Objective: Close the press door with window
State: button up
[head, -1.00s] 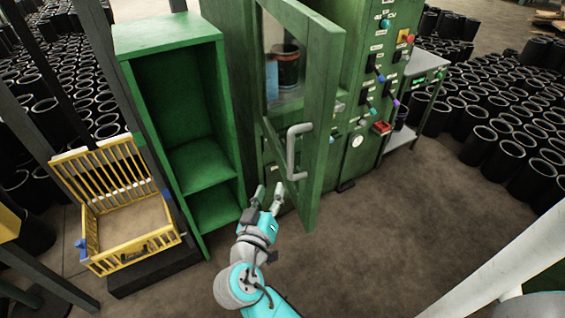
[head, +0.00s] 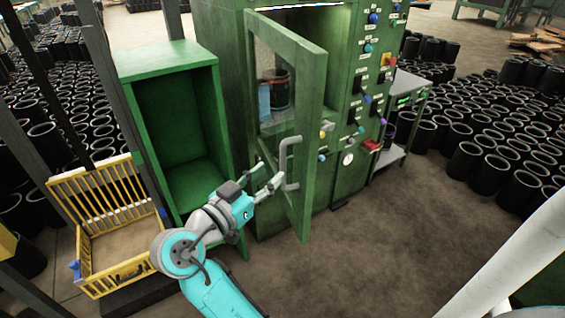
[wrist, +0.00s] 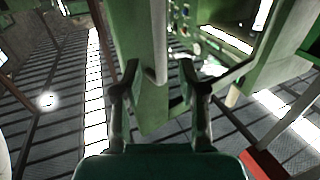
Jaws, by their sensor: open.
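The green press door (head: 311,150) with its window stands ajar, swung out from the green press (head: 345,100). A grey bar handle (head: 286,165) is on the door. Through the opening a dark cylinder (head: 277,88) shows inside the press. My gripper (head: 268,173) is open, its fingertips close to the left of the handle. In the wrist view my open gripper (wrist: 160,85) has the door's edge (wrist: 143,50) and the handle's end between or just beyond its fingers. I cannot tell whether they touch.
A green open shelf cabinet (head: 190,150) stands left of the press. A yellow crate (head: 120,265) sits left of it. A grey side table (head: 400,95) and many black sleeves (head: 490,150) are to the right. Floor (head: 380,240) in front of the door is clear.

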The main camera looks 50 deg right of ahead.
aim_at(281, 164)
jog(key=shift+w+d, duration=0.15)
jog(key=shift+d, duration=1.45)
jog(key=shift+w+d, duration=0.1)
jog(key=shift+d, duration=1.45)
grip_shut()
